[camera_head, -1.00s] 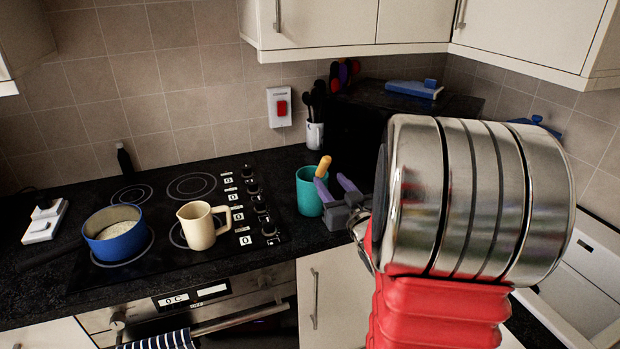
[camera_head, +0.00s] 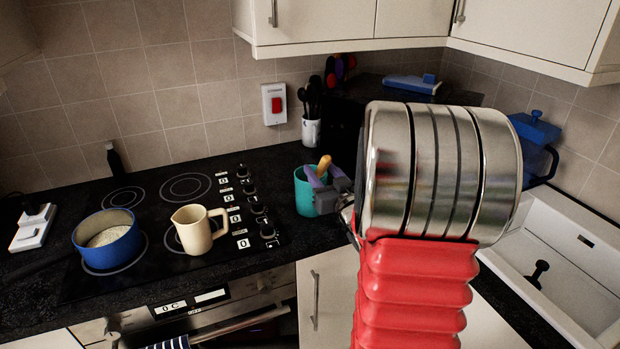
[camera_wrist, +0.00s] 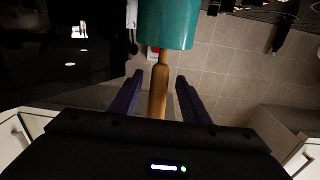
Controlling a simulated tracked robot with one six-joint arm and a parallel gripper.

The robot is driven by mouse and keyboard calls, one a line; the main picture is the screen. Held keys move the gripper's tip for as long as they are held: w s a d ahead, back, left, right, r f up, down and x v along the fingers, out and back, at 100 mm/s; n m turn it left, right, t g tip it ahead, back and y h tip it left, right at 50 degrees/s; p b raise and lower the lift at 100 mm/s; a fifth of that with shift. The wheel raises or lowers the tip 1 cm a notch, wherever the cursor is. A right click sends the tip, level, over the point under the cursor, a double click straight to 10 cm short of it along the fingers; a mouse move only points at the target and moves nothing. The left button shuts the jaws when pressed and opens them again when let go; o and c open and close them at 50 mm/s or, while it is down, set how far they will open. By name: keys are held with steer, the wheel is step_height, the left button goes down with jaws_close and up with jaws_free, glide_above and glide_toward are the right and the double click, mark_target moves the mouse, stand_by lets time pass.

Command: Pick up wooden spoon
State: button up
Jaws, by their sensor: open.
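The wooden spoon (camera_head: 324,165) stands in a teal cup (camera_head: 303,198) on the dark worktop, with its light handle end sticking out above the rim. In the wrist view the spoon's handle (camera_wrist: 159,90) runs from the teal cup (camera_wrist: 166,28) down between my two purple fingers. My gripper (camera_head: 324,176) is open at the cup's right upper side. In the wrist view my gripper (camera_wrist: 157,95) has one finger on each side of the handle, with gaps between fingers and wood. The spoon's lower part is hidden in the cup.
A cream jug (camera_head: 193,232) and a blue pan (camera_head: 108,238) stand on the black hob (camera_head: 150,207) at left. A white utensil pot (camera_head: 311,132) stands behind the cup. A white sink (camera_head: 575,270) and a blue-lidded jug (camera_head: 536,150) are at right.

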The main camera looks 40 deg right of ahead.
steer(key=shift+w+d, duration=0.25)
steer(key=shift+w, duration=0.35)
steer(key=shift+c, duration=0.4)
jaws_close()
